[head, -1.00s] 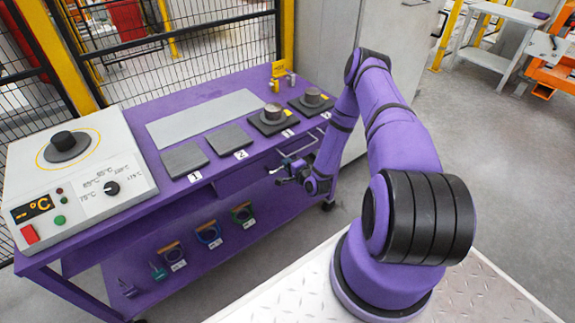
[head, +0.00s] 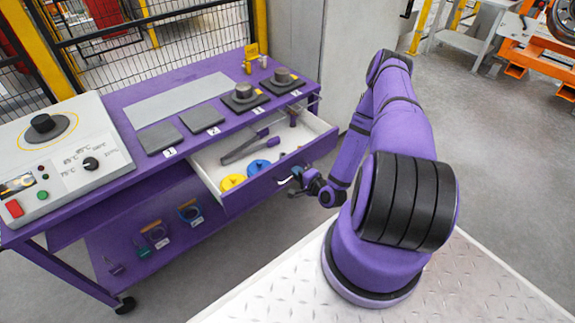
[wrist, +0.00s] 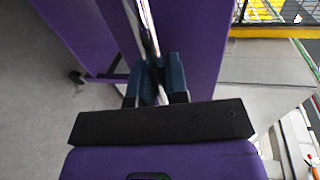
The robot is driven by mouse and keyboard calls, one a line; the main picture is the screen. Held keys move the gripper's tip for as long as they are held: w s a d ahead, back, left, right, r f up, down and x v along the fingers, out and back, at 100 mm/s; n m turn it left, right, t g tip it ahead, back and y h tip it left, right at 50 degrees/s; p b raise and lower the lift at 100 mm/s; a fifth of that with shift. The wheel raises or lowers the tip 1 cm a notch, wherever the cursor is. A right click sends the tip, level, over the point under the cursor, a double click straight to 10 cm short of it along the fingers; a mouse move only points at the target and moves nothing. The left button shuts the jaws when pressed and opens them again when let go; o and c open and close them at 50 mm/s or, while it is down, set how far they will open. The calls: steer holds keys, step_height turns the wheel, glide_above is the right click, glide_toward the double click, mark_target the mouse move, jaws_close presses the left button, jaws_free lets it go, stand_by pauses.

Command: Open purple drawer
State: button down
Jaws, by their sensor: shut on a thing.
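The purple drawer (head: 270,186) in the head view is pulled out from the front of the purple table (head: 110,97). Its white inside shows. It holds grey tongs (head: 243,150), a yellow disc (head: 232,182), a blue disc (head: 258,167) and other small items. My gripper (head: 298,183) is at the drawer's front. In the wrist view, my gripper's dark blue fingers (wrist: 160,80) are shut on the metal handle (wrist: 146,35), with the purple drawer front behind it. The exact grip contact is partly hidden by the fingers.
On the tabletop are several dark square plates (head: 202,120), some bearing round metal parts, and a white control box (head: 62,160) with a knob at left. A lower shelf (head: 150,255) holds small tools.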

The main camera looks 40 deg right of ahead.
steer(key=shift+f+v, duration=0.25)
steer(key=shift+v, duration=0.95)
steer(key=shift+f+v, duration=0.25)
steer(key=shift+v, duration=0.95)
steer(key=c, duration=1.1)
jaws_free()
steer(key=shift+c, duration=0.2)
steer(key=shift+s, duration=0.15)
